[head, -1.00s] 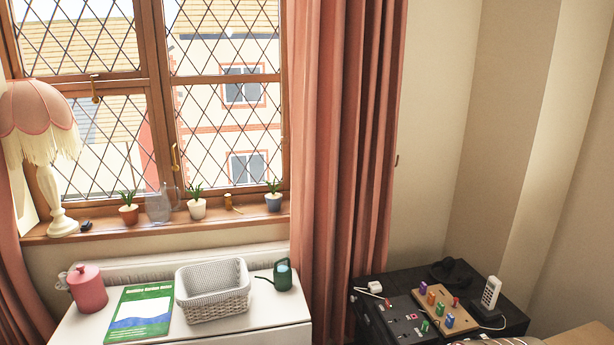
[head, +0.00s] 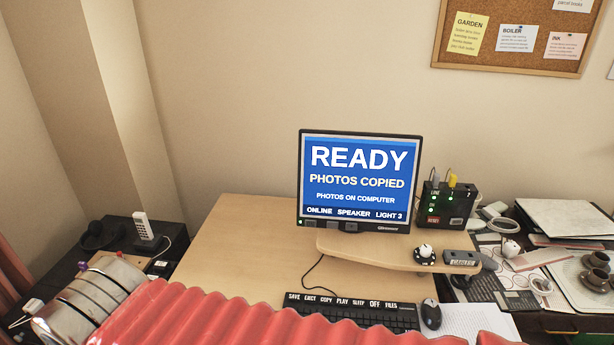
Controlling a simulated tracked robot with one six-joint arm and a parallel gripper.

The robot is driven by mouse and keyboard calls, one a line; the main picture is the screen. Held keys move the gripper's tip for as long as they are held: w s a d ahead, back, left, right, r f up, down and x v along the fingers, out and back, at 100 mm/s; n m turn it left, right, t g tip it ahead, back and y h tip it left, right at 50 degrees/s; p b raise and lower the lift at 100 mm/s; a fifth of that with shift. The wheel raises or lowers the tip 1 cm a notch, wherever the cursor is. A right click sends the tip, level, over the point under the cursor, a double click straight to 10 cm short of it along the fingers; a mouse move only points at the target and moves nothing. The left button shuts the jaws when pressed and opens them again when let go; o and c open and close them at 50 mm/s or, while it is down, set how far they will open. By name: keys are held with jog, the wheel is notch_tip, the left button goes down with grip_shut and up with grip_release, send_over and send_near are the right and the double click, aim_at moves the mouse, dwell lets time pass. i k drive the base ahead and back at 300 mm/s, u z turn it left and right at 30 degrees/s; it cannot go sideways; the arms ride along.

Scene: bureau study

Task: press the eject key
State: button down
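The eject key (head: 310,300) is in the row of labelled keys along the back of the black keyboard (head: 400,320), between the keys marked SAVE and COPY. The keyboard lies on the light wood desk (head: 240,240), in front of the monitor (head: 360,180). The monitor reads READY, PHOTOS COPIED, PHOTOS ON COMPUTER. No gripper fingers show in the head view, so my gripper's place relative to the key cannot be told. A red ribbed form, which may be part of my arm, covers the keyboard's front left part.
A mouse (head: 430,314) lies right of the keyboard. A wooden riser (head: 390,250) carries a round dial (head: 425,254) and a small labelled box (head: 461,259). A black box with green lights (head: 445,205) stands behind. The desk's left part looks clear.

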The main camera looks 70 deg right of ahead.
aim_at(308, 299)
jog(key=z, duration=2.75)
